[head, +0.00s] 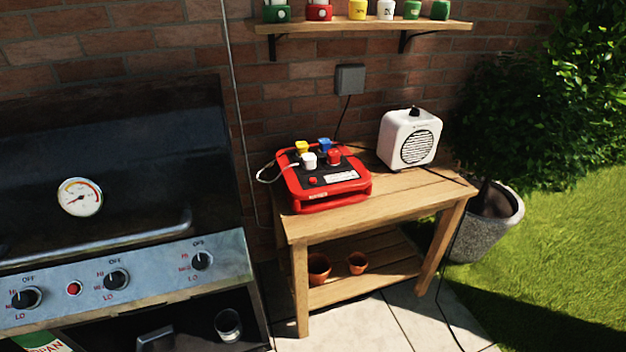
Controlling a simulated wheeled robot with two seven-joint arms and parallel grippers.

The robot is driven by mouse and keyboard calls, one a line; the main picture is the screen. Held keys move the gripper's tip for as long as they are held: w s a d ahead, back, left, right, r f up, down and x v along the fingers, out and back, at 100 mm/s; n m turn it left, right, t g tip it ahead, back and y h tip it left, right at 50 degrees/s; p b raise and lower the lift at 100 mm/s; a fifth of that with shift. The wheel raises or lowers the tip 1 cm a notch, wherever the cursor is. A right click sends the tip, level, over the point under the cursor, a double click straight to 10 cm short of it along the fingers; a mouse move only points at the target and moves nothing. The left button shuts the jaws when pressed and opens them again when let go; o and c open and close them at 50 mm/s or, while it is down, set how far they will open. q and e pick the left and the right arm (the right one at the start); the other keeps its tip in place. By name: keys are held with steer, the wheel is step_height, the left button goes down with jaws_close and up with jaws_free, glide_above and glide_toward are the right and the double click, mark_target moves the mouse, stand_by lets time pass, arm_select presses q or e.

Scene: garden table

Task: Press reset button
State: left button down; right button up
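A red power box (327,196) with a black top panel sits on the wooden table (400,205). Yellow (301,147), blue (324,144), white (309,160) and red (334,156) plug-like pieces stand on its panel. A small red button (313,180) is at the panel's front left, beside a white label (341,177). I cannot read whether it is marked reset. Neither of my grippers is in view, and nothing of mine touches the box.
A white heater-like speaker box (409,138) stands right of the red box. A grill (120,240) with knobs and its own red button (74,288) fills the left. A shelf (370,27) hangs above. Cables run from the wall box (350,79) and across the table's right end.

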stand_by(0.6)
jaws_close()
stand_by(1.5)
